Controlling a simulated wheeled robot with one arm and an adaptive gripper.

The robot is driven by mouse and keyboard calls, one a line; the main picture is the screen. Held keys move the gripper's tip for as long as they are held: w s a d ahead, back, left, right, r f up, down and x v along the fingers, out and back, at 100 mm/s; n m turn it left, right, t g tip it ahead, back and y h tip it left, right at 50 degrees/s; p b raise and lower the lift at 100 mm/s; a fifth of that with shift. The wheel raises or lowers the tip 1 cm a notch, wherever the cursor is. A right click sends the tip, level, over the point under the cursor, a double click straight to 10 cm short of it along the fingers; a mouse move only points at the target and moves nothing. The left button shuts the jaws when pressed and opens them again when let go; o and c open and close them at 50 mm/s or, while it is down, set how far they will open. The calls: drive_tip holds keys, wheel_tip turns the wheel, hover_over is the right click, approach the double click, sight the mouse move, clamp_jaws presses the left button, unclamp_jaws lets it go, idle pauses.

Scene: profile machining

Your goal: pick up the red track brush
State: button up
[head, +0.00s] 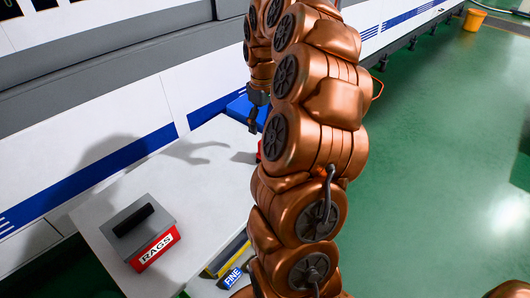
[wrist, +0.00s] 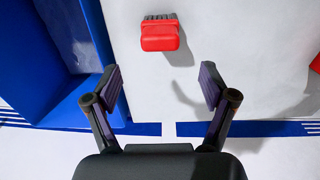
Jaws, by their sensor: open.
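The red track brush (wrist: 160,36) lies on the white tabletop at the top middle of the wrist view, with dark bristles along its far edge. My gripper (wrist: 161,86) is open, its two dark fingers spread wide and empty. The brush is beyond the fingertips, roughly centred between them and apart from both. In the head view my gripper (head: 253,122) points down over the table. A small bit of red (head: 259,151) shows beside my arm there, mostly hidden; I cannot tell whether it is the brush.
A blue bin (wrist: 92,30) stands close to the left finger; it also shows in the head view (head: 238,107). Another red thing (wrist: 316,63) is cut off at the wrist view's right edge. A RAGS box (head: 155,247) and a FINE-labelled item (head: 233,277) sit on the table (head: 190,205).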

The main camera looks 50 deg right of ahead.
drive_tip(key=shift+s+f, duration=0.2)
drive_tip(key=shift+f, duration=1.55)
drive_tip(key=shift+s+f, duration=0.15)
drive_tip(key=shift+f, duration=1.6)
drive_tip(key=c, duration=1.3)
drive_tip(key=shift+w+d+r, duration=0.1)
drive_tip(key=shift+r, duration=1.5)
drive_tip(key=shift+a+r, duration=0.2)
drive_tip(key=shift+a, duration=0.05)
drive_tip(key=a+r, duration=0.1)
drive_tip(key=a, duration=1.4)
drive_tip(key=shift+a+r+b, duration=0.25)
drive_tip(key=shift+a+b, duration=0.1)
drive_tip(key=shift+b, duration=0.1)
drive_tip(key=shift+w, duration=0.1)
